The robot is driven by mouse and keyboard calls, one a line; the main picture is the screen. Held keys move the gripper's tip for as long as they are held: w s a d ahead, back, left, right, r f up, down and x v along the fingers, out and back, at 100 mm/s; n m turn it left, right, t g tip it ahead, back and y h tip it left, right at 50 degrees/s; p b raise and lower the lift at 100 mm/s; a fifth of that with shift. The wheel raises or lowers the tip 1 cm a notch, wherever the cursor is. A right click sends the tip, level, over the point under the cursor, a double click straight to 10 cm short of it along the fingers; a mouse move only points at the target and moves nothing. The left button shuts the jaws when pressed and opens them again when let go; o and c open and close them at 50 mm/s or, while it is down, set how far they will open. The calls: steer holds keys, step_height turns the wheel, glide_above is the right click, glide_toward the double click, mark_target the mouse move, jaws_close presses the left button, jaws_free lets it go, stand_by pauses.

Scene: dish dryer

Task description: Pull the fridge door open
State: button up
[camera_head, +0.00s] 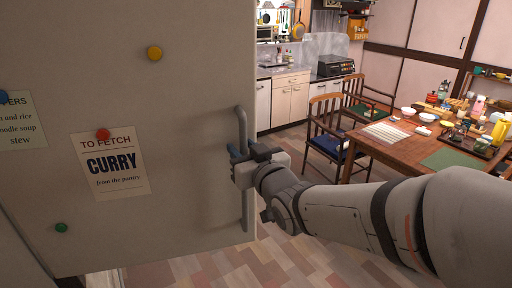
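The fridge door (190,190) is a large pale grey panel that fills the left half of the view. Its vertical bar handle (247,215) runs near the door's right edge. My gripper (240,155) is at the middle of the handle, reaching in from the right, with its bluish fingertips at the bar. It covers the middle of the handle, so I cannot tell whether the fingers are closed on it. The door's lower edge slants up to the right, with floor showing below it. The inside of the fridge is not in view.
A wooden table (380,150) with dishes and chairs stands at the right. Kitchen cabinets (290,100) are at the back. Tiled floor (290,255) shows below my arm.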

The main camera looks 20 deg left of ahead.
steer(key=shift+s+d, duration=0.1)
steer(key=b+v, duration=0.1)
steer(key=v, duration=0.6)
steer(key=shift+s+d, duration=0.2)
steer(key=shift+w+f, duration=0.1)
steer(key=w+d+f+m+g+h, duration=0.1)
steer(key=w+d+f+m+h, duration=0.1)
steer(key=d+f+h, duration=0.45)
steer(key=w+d+f+m+h, duration=0.2)
steer(key=d+m+h, duration=0.1)
steer(key=d, duration=0.7)
steer(key=s+d+f+m+g+h, duration=0.2)
steer(key=s+d+f+g, duration=0.2)
steer(key=s+d, duration=0.2)
steer(key=s+d+f+m+g+h, duration=0.2)
steer(key=s+d+f+g, duration=0.2)
steer(key=s+d, duration=0.3)
steer(key=d, duration=0.3)
steer(key=shift+m, duration=0.4)
